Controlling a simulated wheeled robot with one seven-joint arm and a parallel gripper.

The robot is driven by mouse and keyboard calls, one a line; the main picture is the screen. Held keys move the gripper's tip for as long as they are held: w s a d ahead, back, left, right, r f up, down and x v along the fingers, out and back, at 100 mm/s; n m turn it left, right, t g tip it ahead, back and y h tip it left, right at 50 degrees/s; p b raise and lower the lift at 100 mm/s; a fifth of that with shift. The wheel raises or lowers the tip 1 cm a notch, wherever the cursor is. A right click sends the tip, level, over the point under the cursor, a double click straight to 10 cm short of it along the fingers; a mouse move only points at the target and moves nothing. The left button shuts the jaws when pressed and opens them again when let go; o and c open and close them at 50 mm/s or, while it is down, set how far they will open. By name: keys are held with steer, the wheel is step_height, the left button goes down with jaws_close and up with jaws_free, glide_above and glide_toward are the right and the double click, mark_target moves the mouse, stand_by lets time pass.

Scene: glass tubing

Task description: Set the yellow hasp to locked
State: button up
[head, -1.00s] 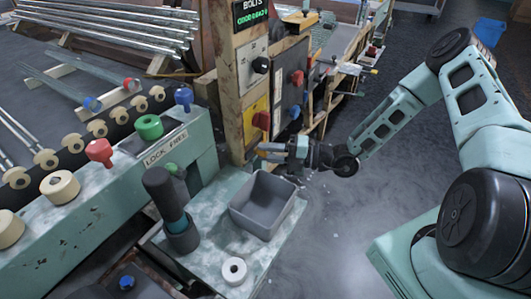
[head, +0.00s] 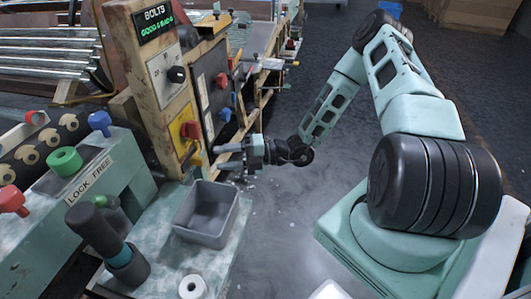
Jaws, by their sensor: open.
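A small yellow tab (head: 196,157), which may be the yellow hasp, shows below the knob at the post's edge. It is too small to tell its setting. My gripper (head: 219,157) is open and empty, its fingers pointing left toward the tab. The fingertips are just right of the tab, and I see no clear contact.
A grey open bin (head: 207,212) stands on the bench below my gripper. A dark upright cylinder (head: 103,237) and a white roll (head: 192,287) are near it. A dark panel with red and blue knobs (head: 225,114) is behind my gripper.

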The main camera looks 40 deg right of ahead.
steer(key=v, duration=1.2)
steer(key=shift+w+d, duration=0.1)
steer(key=s+a+r+n+g+h+p, duration=0.3)
steer(key=s+a+r+n+g, duration=0.2)
steer(key=a+r+n+g, duration=0.6)
steer(key=s+a+r+n+g+h+p, duration=0.35)
steer(key=a+n, duration=0.25)
steer(key=n, duration=1)
steer(key=s+a+r+n+t+h+p, duration=0.1)
steer(key=s+a+r+n+h, duration=0.1)
steer(key=n, duration=0.5)
steer(key=s+a+r+n+t+h+p, duration=0.2)
steer(key=s+r+n+h, duration=0.1)
steer(key=r+n, duration=0.4)
steer(key=s+a+r+n+t+h+p, duration=0.1)
steer(key=s+a+r+n+t+h, duration=0.1)
steer(key=n, duration=0.7)
steer(key=s+r+h, duration=0.1)
steer(key=s+r, duration=0.1)
steer(key=s, duration=0.1)
steer(key=shift+a+r, duration=0.3)
steer(key=shift+r, duration=0.1)
steer(key=shift+s, duration=0.1)
